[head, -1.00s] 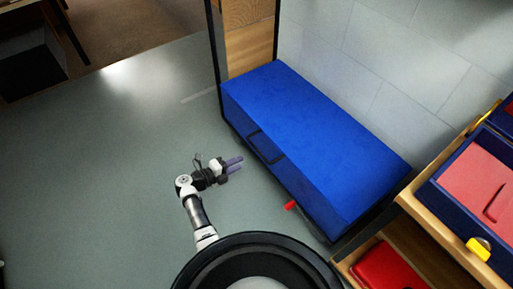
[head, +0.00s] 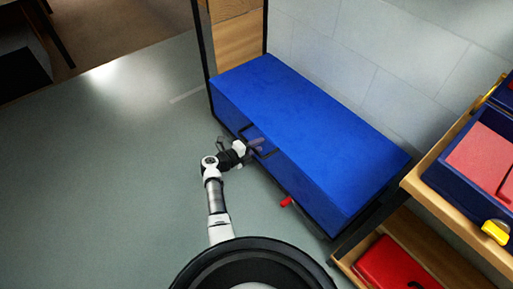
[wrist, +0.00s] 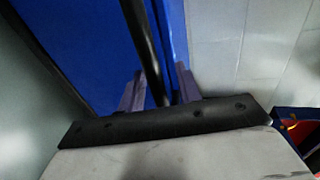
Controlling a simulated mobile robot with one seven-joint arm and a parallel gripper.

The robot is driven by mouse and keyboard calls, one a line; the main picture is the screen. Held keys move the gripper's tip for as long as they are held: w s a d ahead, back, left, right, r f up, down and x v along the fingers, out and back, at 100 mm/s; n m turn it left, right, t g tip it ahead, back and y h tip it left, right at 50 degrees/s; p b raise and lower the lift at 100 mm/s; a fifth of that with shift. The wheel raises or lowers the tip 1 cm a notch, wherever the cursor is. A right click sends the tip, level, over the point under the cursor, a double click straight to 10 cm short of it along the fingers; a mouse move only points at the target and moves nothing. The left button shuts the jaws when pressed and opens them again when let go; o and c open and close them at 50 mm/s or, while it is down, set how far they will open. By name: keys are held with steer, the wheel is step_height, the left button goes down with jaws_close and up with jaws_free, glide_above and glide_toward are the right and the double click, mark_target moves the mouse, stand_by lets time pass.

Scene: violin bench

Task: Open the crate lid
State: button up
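The long blue crate (head: 310,125) stands against the wall with its lid down. A black bar handle (head: 264,153) is on its front face, left of the middle. My gripper (head: 256,145) is at this handle in the head view, with its purple fingers close to the crate front. In the wrist view the fingers (wrist: 158,92) are spread apart, and the black handle bar (wrist: 143,45) runs between them. A gap shows beside the bar, so the gripper does not look shut on it. The fingertips partly overlap the blue face.
A wooden shelf stands at the right with an open blue case (head: 452,172) lined in pink and a red case (head: 385,262) below. A small red object (head: 287,201) is at the crate's lower front. The floor (head: 110,170) left of the crate is clear.

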jaws_close()
steer(key=shift+r, duration=0.2)
